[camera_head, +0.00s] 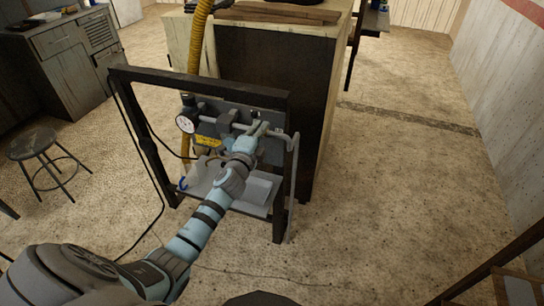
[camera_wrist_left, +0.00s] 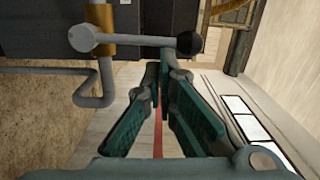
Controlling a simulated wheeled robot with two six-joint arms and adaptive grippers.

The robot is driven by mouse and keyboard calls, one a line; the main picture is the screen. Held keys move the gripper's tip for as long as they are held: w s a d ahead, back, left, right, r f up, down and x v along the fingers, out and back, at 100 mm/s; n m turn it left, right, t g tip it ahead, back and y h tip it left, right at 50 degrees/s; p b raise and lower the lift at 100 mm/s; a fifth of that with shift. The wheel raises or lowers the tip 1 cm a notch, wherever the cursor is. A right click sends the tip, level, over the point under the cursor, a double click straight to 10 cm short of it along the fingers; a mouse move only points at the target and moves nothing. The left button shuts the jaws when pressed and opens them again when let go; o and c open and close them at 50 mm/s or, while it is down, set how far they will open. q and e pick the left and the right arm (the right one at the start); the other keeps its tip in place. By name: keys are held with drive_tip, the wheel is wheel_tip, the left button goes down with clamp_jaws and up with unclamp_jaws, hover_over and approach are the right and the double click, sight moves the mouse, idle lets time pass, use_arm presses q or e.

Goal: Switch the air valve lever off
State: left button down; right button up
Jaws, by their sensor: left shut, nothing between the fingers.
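The air valve lever (camera_wrist_left: 135,40) is a grey bar that runs across the top of the left wrist view. It has a round grey pivot at its left end and a black ball knob (camera_wrist_left: 189,43) at its right end. A brass-coloured valve body (camera_wrist_left: 101,18) sits behind the pivot on a grey pipe (camera_wrist_left: 106,78). My left gripper (camera_wrist_left: 162,64) is shut and empty, with its green fingertips just below the bar, near the knob. I cannot tell whether they touch it. In the head view the left gripper (camera_head: 262,127) is at the panel's pipework and covers part of it.
A dark frame (camera_head: 200,82) surrounds the panel, with a pressure gauge (camera_head: 185,123) and a yellow label (camera_head: 207,142). A yellow hose (camera_head: 197,40) runs down its left. A workbench (camera_head: 275,75) stands behind, and a stool (camera_head: 33,145) at left. Floor on the right is clear.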

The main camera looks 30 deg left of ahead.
use_arm(q)
drive_tip(key=shift+d, duration=0.15)
drive_tip(key=s+d, duration=0.6)
drive_tip(key=s, duration=0.3)
drive_tip(key=shift+s+p, duration=0.3)
drive_tip(key=shift+s, duration=0.1)
drive_tip(key=shift+f, duration=0.1)
